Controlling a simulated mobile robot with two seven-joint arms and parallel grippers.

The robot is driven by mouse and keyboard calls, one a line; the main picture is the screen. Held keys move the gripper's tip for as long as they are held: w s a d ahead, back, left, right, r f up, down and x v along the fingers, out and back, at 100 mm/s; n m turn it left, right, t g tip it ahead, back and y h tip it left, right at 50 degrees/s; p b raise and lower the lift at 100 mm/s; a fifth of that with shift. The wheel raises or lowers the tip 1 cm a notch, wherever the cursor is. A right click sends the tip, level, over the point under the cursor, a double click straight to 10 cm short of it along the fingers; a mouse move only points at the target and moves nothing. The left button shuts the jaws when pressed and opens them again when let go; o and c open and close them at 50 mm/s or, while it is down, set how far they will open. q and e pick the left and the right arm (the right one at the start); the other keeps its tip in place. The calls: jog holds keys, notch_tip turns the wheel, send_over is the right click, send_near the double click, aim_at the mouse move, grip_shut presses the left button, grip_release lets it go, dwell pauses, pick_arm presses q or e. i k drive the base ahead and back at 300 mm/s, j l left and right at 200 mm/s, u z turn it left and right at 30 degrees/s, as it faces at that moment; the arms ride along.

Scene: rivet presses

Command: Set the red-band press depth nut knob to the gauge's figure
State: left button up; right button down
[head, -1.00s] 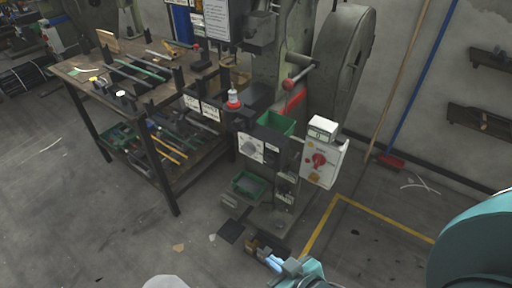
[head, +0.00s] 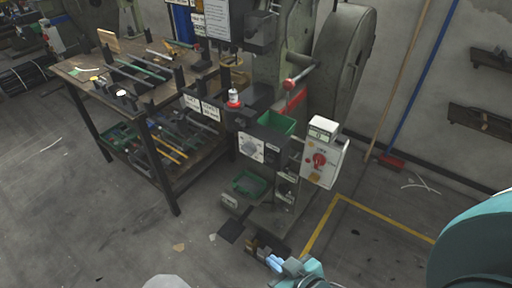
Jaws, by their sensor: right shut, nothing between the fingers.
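The press (head: 275,70) stands in the middle, with a red band (head: 292,101) across its frame. A white plate with a round grey dial-like knob (head: 252,147) is on its front; its figures are too small to read. A small white box with a display (head: 322,128), perhaps the gauge, sits on the control box; its figure is unreadable. I cannot tell for sure which part is the depth nut knob. My right gripper (head: 275,262), with light blue parts, is low at the bottom middle, below the press front and apart from the knob, shut and empty. My left gripper is not in view.
The control box (head: 335,160) has a red knob. A red-and-white piece (head: 233,98) and green bins (head: 280,122) are at the press. A workbench (head: 150,95) with tools stands left. Yellow floor lines (head: 385,218) and a broom (head: 390,161) are right.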

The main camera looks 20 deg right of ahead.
aim_at(249, 148)
jog(key=i+z, duration=0.15)
jog(key=z, duration=0.25)
jog(key=i+z, duration=0.15)
jog(key=z, duration=0.2)
jog(key=i+j+z, duration=0.15)
jog(key=z, duration=0.25)
